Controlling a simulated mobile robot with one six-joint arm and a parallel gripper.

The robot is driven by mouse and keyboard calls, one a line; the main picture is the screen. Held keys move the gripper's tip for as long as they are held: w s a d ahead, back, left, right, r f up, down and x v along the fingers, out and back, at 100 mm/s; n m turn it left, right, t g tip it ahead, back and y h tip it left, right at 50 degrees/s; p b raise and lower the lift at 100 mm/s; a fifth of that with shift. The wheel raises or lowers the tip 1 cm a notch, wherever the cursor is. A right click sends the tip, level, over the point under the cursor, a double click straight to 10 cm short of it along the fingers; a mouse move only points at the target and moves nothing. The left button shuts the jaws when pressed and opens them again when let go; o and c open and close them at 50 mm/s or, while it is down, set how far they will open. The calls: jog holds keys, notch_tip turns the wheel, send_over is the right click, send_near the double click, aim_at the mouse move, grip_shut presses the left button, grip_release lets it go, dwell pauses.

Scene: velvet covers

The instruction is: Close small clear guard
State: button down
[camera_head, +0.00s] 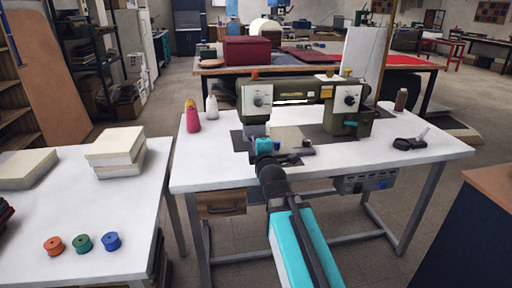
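An olive sewing machine (300,91) stands on a white table (420,152). My arm reaches in from the bottom of the picture to the machine's left end. My gripper (264,147) is in front of the machine's left head, just above the pale bed plate (289,137). Its fingers are too small and too much covered by my own arm to tell open from shut. I cannot make out a small clear guard; it may be hidden behind my gripper or too transparent to see.
Pink (192,120) and white (211,106) thread cones stand left of the machine. A brown spool (401,99) and a black-handled tool (410,143) are at right. A side table (70,215) holds several coloured bobbins and pale blocks (117,148).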

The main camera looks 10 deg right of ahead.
jog(key=shift+a, duration=0.1)
dwell(0.4)
jog(key=c, duration=2.2)
grip_release()
jog(key=shift+s+f+b, duration=0.15)
jog(key=shift+s+b, duration=0.05)
jog(key=shift+b, duration=1.2)
jog(key=s+b, duration=0.2)
jog(key=b, duration=0.6)
jog(key=shift+s, duration=0.1)
jog(key=s+b, duration=0.2)
jog(key=b, duration=0.2)
jog(key=s+b, duration=0.3)
jog(key=b, duration=0.2)
jog(key=s+r+b, duration=0.1)
jog(key=s+b, duration=0.2)
jog(key=b, duration=0.1)
jog(key=shift+s, duration=0.25)
jog(key=shift+s+r+b, duration=0.25)
jog(key=shift+s+b, duration=1.05)
jog(key=shift+b, duration=0.15)
